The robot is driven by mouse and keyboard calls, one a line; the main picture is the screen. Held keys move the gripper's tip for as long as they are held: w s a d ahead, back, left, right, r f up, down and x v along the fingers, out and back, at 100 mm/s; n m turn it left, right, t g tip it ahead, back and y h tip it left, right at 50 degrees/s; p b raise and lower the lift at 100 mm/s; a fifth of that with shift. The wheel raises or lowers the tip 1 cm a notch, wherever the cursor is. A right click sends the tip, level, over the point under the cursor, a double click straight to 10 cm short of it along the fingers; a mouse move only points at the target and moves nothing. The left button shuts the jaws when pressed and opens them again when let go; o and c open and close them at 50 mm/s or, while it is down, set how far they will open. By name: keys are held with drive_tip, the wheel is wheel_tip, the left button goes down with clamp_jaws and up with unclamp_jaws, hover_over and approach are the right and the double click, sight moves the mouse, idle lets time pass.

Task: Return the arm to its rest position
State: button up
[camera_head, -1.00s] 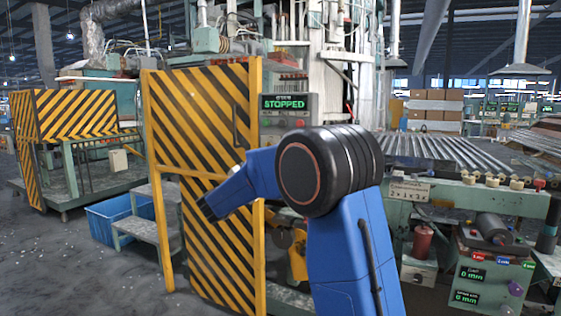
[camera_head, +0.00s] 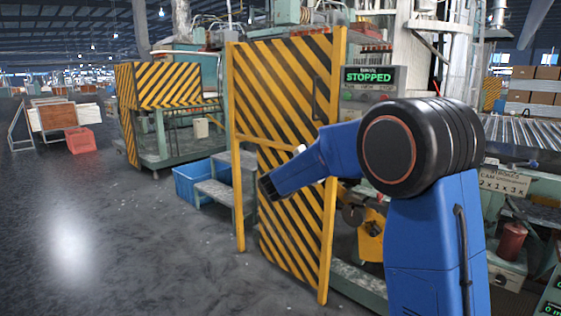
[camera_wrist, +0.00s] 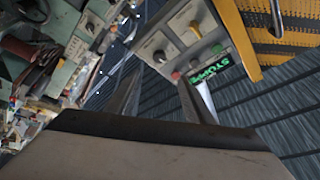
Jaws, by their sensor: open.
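My blue arm (camera_head: 435,235) stands at the right of the head view, bent at a large black joint, with its far part reaching left and down in front of the striped door. The fingers of my gripper cannot be made out there. In the wrist view my gripper (camera_wrist: 162,98) shows two thin fingers spread apart, with nothing held between them. Beyond them, a control box (camera_wrist: 178,42) with knobs and a green STOPPED display appears tilted.
A yellow-and-black striped door (camera_head: 290,150) stands behind my arm. Grey steps (camera_head: 222,190) and a blue bin (camera_head: 188,182) are left of the door. A red crate (camera_head: 80,140) lies farther off. The floor (camera_head: 110,240) at left is clear.

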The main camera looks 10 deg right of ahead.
drive_tip(key=a+r+n+t+y, duration=0.4)
drive_tip(key=r+n+t+y, duration=0.1)
drive_tip(key=n+t+y, duration=0.6)
drive_tip(key=s+a+f+n+g+y, duration=0.2)
drive_tip(key=s+a+f+n+y, duration=0.1)
drive_tip(key=s+a+n+y, duration=0.25)
drive_tip(key=s+a+f+n+g+y, duration=0.1)
drive_tip(key=s+f+n+g+y, duration=0.2)
drive_tip(key=s+f, duration=0.6)
drive_tip(key=s+f+n+g+y, duration=0.25)
drive_tip(key=s+f, duration=0.25)
drive_tip(key=s, duration=0.7)
drive_tip(key=s+d+f+g, duration=0.1)
drive_tip(key=s+f+g, duration=0.1)
drive_tip(key=s, duration=0.4)
drive_tip(key=s+d+f+n+g+h, duration=0.1)
drive_tip(key=s+d+f+g, duration=0.1)
drive_tip(key=s+f, duration=0.3)
drive_tip(key=s+d+f+n+g+h, duration=0.1)
drive_tip(key=s+f, duration=0.3)
drive_tip(key=s, duration=0.5)
drive_tip(key=shift+d+g, duration=0.35)
drive_tip(key=shift+g, duration=0.5)
drive_tip(key=shift+s, duration=0.1)
